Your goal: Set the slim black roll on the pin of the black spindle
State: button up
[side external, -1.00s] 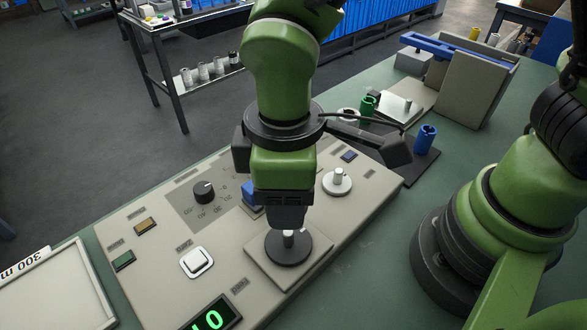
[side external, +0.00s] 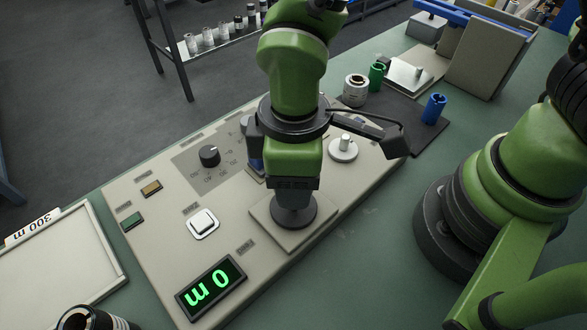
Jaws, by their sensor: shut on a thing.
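My gripper (side external: 293,198) points straight down over the black spindle (side external: 299,220) and is low, close to its round base. It is shut on a dark, narrow thing, which I take for the slim black roll; the fingers hide most of it, so its outline is unclear. The spindle's dark disc shows around the bottom of the gripper, on a pale square plate. The pin is hidden behind the gripper and what it holds. I cannot tell whether the roll touches the disc.
A light spindle (side external: 343,149) stands to the right on the panel. A dial (side external: 209,156), a white switch (side external: 203,222) and a green display (side external: 211,287) lie left. A blue roll (side external: 434,108), green roll (side external: 377,75) and white roll (side external: 356,90) stand behind. A dark striped roll (side external: 92,320) is front left.

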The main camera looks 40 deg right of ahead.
jog(key=shift+f, duration=0.2)
jog(key=shift+f, duration=0.2)
jog(key=shift+f, duration=0.2)
dwell(0.6)
jog(key=shift+f, duration=0.4)
jog(key=shift+f, duration=0.35)
jog(key=shift+f, duration=0.7)
jog(key=shift+f, duration=0.1)
dwell(0.5)
